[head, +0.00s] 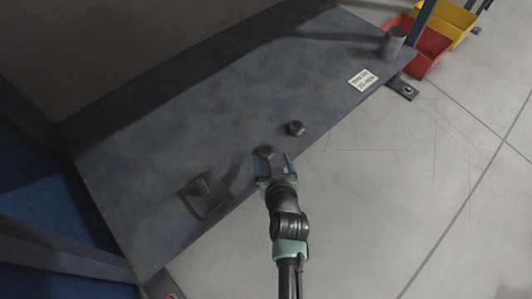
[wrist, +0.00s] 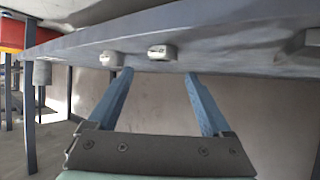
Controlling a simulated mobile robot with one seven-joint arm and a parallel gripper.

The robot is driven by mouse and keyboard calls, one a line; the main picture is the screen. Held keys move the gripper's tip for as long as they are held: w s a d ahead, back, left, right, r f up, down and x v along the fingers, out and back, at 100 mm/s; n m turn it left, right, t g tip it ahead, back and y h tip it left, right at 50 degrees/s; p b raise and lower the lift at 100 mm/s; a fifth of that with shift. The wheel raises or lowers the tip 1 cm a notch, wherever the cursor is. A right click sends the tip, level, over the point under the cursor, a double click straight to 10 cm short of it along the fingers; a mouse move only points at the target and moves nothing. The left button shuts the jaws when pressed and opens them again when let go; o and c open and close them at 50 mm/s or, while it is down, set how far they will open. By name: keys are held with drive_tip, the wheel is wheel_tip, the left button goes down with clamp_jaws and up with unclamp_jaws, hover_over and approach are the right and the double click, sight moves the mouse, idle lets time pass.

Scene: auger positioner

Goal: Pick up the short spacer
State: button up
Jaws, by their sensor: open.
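Two small dark round pieces lie on the blue-grey steel shelf (head: 180,110). The nearer piece (head: 265,151) is just beyond my gripper (head: 273,160). The other piece (head: 296,128) is further back and to the right. I cannot tell for certain which is the short spacer. My gripper is open and empty at the shelf's front edge. In the wrist view, the nearer piece (wrist: 162,52) shows beyond and between the blue fingertips (wrist: 159,73), apart from them. The other piece (wrist: 110,59) is left of it, outside the fingers.
A dark square block with a raised pin (head: 204,192) sits left of my gripper. A taller grey cylinder (head: 395,40) stands at the shelf's right end, near a white label (head: 363,79). Red (head: 428,50) and yellow (head: 455,20) bins lie beyond. The shelf's middle is clear.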

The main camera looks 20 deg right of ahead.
sight(265, 146)
drive_tip(key=b+x, duration=0.2)
drive_tip(key=x, duration=0.1)
drive_tip(key=b+x, duration=0.1)
drive_tip(key=b, duration=0.1)
drive_tip(key=shift+a+f, duration=0.3)
drive_tip(key=shift+f, duration=0.1)
drive_tip(key=shift+w+d+f+b, duration=0.15)
drive_tip(key=shift+w+b, duration=0.15)
drive_tip(key=shift+w, duration=0.35)
clamp_jaws()
